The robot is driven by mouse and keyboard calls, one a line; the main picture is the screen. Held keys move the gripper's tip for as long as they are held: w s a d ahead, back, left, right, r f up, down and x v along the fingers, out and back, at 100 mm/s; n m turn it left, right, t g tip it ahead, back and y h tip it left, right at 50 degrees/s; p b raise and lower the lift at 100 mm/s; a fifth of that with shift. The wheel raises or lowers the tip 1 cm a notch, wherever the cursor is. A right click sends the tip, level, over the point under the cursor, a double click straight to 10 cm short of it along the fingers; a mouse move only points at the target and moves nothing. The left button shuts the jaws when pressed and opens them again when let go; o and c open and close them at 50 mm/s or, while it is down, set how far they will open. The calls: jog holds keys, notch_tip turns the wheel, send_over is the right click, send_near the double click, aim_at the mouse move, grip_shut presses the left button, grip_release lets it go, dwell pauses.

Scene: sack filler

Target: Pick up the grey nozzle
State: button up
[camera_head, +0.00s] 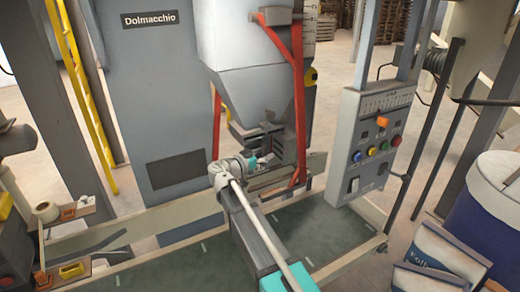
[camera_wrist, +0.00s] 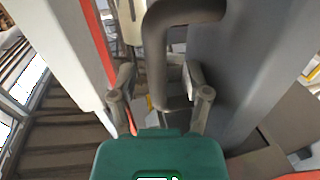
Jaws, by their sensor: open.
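In the wrist view a dark grey bent pipe (camera_wrist: 155,50), which looks like the nozzle, curves in from the top and runs down through the middle. My gripper (camera_wrist: 159,74) is open, with one finger on each side of the pipe in the picture. Gaps show between the pipe and both fingers. I cannot tell how deep the pipe sits between them. The pipe's lower end is hard to make out above my green gripper body. In the head view my gripper (camera_head: 264,160) is just below the grey hopper (camera_head: 250,80); I cannot pick out the nozzle clearly there.
Red struts (camera_head: 298,110) flank the hopper close to my gripper. A control panel (camera_head: 370,140) with coloured buttons stands to the right. A blue drum (camera_head: 485,225) and printed sacks (camera_head: 445,250) are at the lower right. A yellow ladder (camera_head: 85,95) is at left.

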grip_shut()
jog(key=shift+r, duration=0.15)
dwell(0.4)
jog(key=shift+r+p, duration=0.15)
jog(key=shift+p, duration=0.15)
jog(key=s+d, duration=1)
jog(key=s, duration=0.5)
